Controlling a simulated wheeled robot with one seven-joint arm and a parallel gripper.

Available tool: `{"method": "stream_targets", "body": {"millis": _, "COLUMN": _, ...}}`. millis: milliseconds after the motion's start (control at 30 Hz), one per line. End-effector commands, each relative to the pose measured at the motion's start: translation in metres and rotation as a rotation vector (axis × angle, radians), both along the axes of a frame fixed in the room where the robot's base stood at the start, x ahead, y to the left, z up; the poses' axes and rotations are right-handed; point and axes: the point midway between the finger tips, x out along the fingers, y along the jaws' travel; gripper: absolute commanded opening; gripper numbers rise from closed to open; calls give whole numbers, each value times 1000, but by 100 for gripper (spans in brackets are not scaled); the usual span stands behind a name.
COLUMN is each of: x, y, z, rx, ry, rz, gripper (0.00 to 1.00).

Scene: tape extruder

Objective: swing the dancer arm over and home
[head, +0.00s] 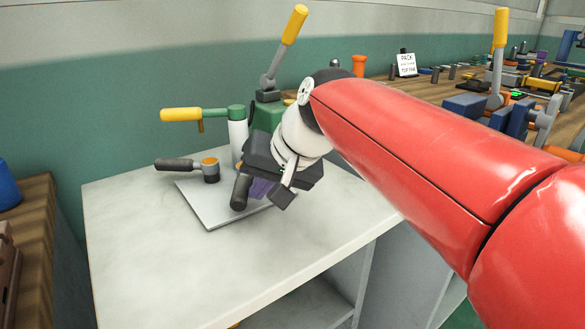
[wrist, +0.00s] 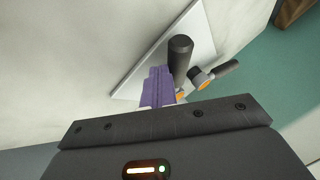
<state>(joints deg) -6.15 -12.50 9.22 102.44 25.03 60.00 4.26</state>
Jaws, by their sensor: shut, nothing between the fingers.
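A yellow-handled lever (head: 181,114) points left from a green cap on a white post. I cannot tell which is the dancer arm. My gripper is shut and empty, low over the plate; purple shows at its mouth (wrist: 158,86), finger or machine part unclear.
The pale plate (head: 213,218) rests on a white bench (head: 140,245) with clear room at left and front. An upright yellow-handled lever (head: 294,24) stands behind my wrist. A crowded wooden bench (head: 378,88) lies at the right. A teal wall (head: 120,100) stands close behind.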

Motion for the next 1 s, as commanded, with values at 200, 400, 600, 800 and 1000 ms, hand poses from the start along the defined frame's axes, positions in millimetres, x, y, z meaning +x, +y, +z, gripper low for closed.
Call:
{"method": "stream_targets", "body": {"millis": 200, "x": -5, "y": 17, "z": 1, "rx": 0, "ry": 1, "rz": -67, "gripper": 0}}
{"method": "stream_targets", "body": {"millis": 400, "x": -7, "y": 29, "z": 0, "rx": 1, "ry": 3, "rz": -67, "gripper": 0}}
{"method": "stream_targets", "body": {"millis": 600, "x": -7, "y": 37, "z": 0, "rx": 0, "ry": 2, "rz": -67, "gripper": 0}}
{"method": "stream_targets", "body": {"millis": 800, "x": -7, "y": 40, "z": 0, "rx": 0, "ry": 2, "rz": -68, "gripper": 0}}
{"method": "stream_targets", "body": {"millis": 1000, "x": -7, "y": 41, "z": 0, "rx": 0, "ry": 2, "rz": -69, "gripper": 0}}
